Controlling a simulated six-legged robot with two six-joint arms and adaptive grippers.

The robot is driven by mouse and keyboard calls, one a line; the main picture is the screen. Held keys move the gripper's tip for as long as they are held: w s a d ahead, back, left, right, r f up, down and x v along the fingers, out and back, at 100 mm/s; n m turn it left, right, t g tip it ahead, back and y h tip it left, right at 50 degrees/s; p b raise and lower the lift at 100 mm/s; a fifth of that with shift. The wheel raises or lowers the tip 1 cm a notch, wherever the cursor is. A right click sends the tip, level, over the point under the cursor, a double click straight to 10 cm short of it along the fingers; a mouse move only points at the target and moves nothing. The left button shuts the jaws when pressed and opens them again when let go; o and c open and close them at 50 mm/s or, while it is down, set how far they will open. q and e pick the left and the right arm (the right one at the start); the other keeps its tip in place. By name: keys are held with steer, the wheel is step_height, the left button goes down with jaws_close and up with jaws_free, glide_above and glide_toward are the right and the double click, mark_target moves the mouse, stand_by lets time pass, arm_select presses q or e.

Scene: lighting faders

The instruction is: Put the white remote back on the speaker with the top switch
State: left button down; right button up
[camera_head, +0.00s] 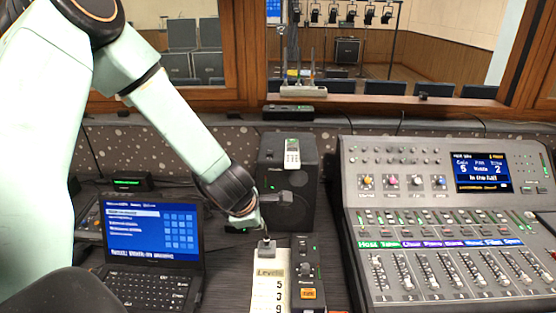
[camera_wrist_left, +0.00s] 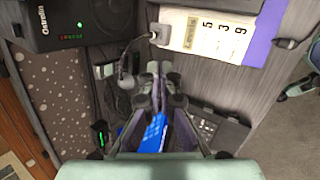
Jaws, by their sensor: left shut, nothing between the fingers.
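The remote is not visible in the left wrist view; the speaker's dark body with a green light shows there at the upper left (camera_wrist_left: 75,25). My left gripper (camera_head: 286,198) is in front of the speaker and below the remote, its fingers pointing right. In the left wrist view its fingers (camera_wrist_left: 157,72) are together, with nothing between them. I cannot see a top switch clearly. My right gripper is not in view.
A laptop (camera_head: 153,238) stands at the left. A card marked Levels (camera_head: 271,285) and a black box with a knob (camera_head: 307,270) lie in front of the speaker. A large mixing console (camera_head: 450,220) fills the right. A wooden window frame (camera_head: 300,100) stands behind.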

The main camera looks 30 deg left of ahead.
arm_select(q)
steer(key=w+a+r+n+t+h, duration=0.1)
steer(key=w+a+r+n, duration=0.15)
steer(key=r+n, duration=0.3)
steer(key=w+a+r+n+t, duration=0.2)
steer(key=w+r+n, duration=0.2)
steer(key=r+n, duration=0.15)
steer(key=w+f+b, duration=0.3)
steer(key=w+f, duration=0.2)
steer(key=w, duration=0.6)
steer(key=shift+a+f, duration=0.2)
steer(key=shift+f, duration=0.05)
steer(key=shift+w+f, duration=0.15)
